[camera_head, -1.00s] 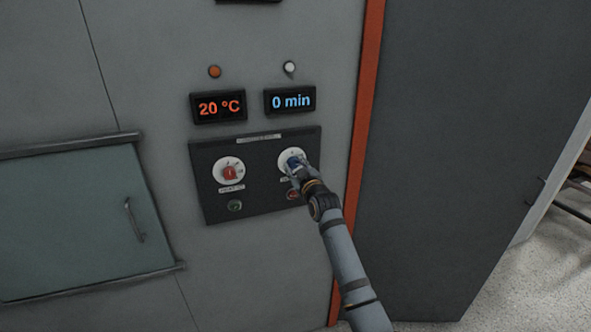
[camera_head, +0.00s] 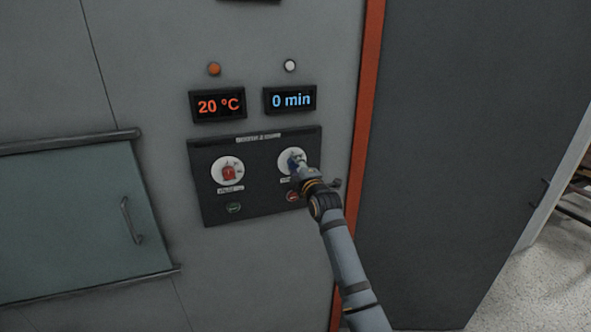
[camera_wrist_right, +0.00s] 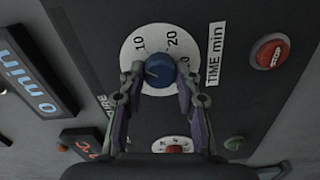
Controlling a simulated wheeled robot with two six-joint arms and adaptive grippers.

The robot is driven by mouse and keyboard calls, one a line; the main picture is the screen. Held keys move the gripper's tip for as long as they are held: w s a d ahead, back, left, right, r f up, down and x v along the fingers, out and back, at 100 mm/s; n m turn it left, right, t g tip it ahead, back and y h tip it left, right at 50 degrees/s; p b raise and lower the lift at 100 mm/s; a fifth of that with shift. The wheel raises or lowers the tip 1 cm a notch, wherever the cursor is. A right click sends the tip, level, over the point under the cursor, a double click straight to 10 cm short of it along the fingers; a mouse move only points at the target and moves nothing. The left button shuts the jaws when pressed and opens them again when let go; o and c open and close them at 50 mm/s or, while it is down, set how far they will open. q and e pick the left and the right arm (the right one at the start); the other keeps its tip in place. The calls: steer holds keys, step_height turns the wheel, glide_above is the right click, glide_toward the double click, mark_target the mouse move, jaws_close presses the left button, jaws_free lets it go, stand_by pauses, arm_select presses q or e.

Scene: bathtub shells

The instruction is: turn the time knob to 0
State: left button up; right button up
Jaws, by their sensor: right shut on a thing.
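The blue time knob (camera_wrist_right: 160,71) sits on a white dial (camera_wrist_right: 133,48) marked 10 and 20, beside a "TIME min" label (camera_wrist_right: 217,54). In the head view the white dial (camera_head: 285,158) is partly covered by my right gripper (camera_head: 297,167). In the right wrist view my right gripper (camera_wrist_right: 160,80) has a finger on each side of the knob and is shut on it. The time display (camera_head: 290,100) reads 0 min. My left gripper is not in view.
The red temperature knob (camera_head: 229,173) is left of the time dial, under a 20 °C display (camera_head: 218,105). A green button (camera_head: 234,208) and a red stop button (camera_wrist_right: 269,52) are on the same dark panel (camera_head: 258,190). A hatch with a handle (camera_head: 131,220) is at left.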

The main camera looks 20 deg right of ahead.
steer(key=n+b, duration=0.1)
steer(key=n, duration=0.6)
steer(key=shift+f, duration=0.15)
stand_by(0.4)
steer(key=o, duration=1.2)
steer(key=shift+c, duration=0.2)
steer(key=s, duration=1.2)
steer(key=shift+d, duration=0.2)
